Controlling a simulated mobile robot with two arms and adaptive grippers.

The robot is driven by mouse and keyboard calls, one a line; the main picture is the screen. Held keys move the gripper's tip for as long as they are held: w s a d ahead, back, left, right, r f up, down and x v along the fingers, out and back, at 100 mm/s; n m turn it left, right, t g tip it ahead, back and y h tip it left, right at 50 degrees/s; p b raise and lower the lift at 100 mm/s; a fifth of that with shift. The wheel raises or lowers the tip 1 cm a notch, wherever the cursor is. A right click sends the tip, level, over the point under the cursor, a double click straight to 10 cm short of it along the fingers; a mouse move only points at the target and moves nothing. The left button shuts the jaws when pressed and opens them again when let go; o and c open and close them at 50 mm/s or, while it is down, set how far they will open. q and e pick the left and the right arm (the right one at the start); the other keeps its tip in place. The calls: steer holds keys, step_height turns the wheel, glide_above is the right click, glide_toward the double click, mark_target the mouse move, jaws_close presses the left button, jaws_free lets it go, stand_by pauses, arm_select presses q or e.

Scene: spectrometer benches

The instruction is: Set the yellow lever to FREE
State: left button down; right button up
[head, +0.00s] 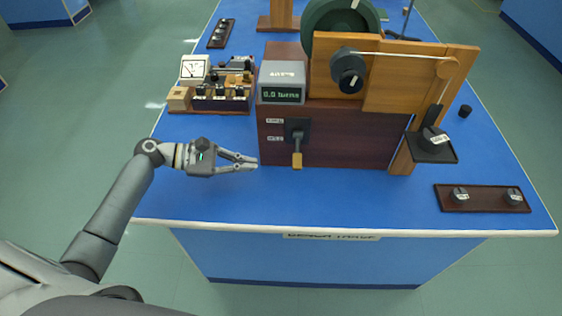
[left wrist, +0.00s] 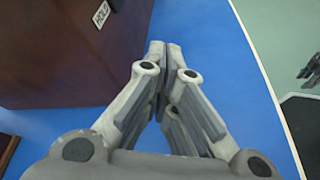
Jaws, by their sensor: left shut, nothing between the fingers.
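The yellow lever (head: 297,159) hangs down from a dark pivot plate (head: 298,130) on the front of a dark red-brown wooden box (head: 350,140). Two small white labels sit one above the other left of the pivot; their words are too small to read in the head view. In the left wrist view a label reading HOLD (left wrist: 101,14) shows on the box (left wrist: 60,60); the lever is not in that view. My left gripper (head: 256,162) is left of the lever and apart from it, above the blue bench top. Its fingertips (left wrist: 165,47) are together and empty.
A grey display (head: 283,94) reading 0.0 turns stands on the box, beside a wooden panel with a black knob (head: 348,72). An instrument with a dial (head: 194,69) stands at left. The bench front is clear.

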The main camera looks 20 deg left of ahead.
mark_target(298, 151)
arm_select(q)
steer(key=shift+w+d, duration=0.15)
steer(key=shift+d, duration=0.05)
steer(key=p+x, duration=0.1)
steer(key=x, duration=0.8)
steer(key=shift+w+d+f+p, duration=0.15)
steer(key=shift+w+d+p, duration=0.05)
steer(key=shift+d+p, duration=0.1)
steer(key=shift+s+r+p, duration=0.25)
steer(key=shift+r+p, duration=0.15)
steer(key=shift+r, duration=0.2)
steer(key=shift+s+r+p, duration=0.2)
steer(key=shift+r+p, duration=0.2)
steer(key=shift+r, duration=0.2)
steer(key=shift+s+r, duration=0.4)
steer(key=shift+r, duration=0.1)
steer(key=shift+d, duration=0.1)
arm_select(e)
steer(key=r, duration=0.2)
steer(key=w+r, duration=0.1)
steer(key=shift+a+r, duration=0.2)
steer(key=shift+r, duration=0.15)
arm_select(q)
steer(key=shift+r+p, duration=0.1)
steer(key=shift+p, duration=0.2)
arm_select(e)
steer(key=shift+r, duration=0.1)
